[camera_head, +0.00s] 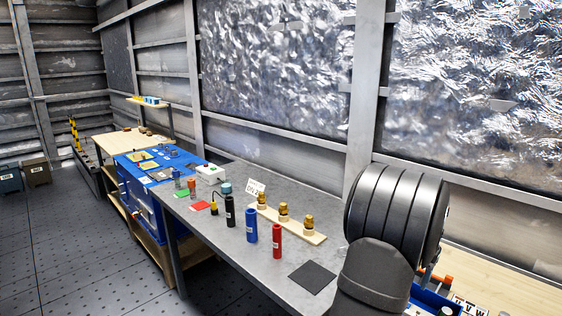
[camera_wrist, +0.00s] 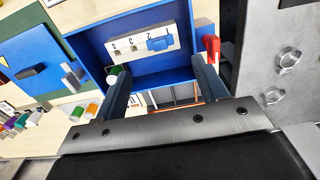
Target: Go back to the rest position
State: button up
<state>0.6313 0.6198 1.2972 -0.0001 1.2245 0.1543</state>
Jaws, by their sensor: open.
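My gripper (camera_wrist: 160,68) shows in the wrist view with its two fingers apart and nothing between them. Beyond the fingers is a blue tray (camera_wrist: 90,48) holding a pale labelled strip (camera_wrist: 126,46) with a blue piece (camera_wrist: 160,43) on it. A red piece (camera_wrist: 211,45) is close to the right finger; I cannot tell whether they touch. In the head view my dark arm fills the lower right, and my gripper is hidden or out of frame there.
Black (camera_head: 230,211), blue (camera_head: 251,225) and red (camera_head: 277,241) cylinders stand upright on the grey bench. Behind them a wooden strip (camera_head: 298,230) carries three brass parts. A dark mat (camera_head: 312,277) lies nearer my arm. Small coloured parts (camera_wrist: 30,118) are at left in the wrist view.

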notch_tip(320, 180, down, 9)
jog(key=shift+r, duration=0.1)
notch_tip(320, 180, up, 9)
jog(key=shift+r, duration=0.1)
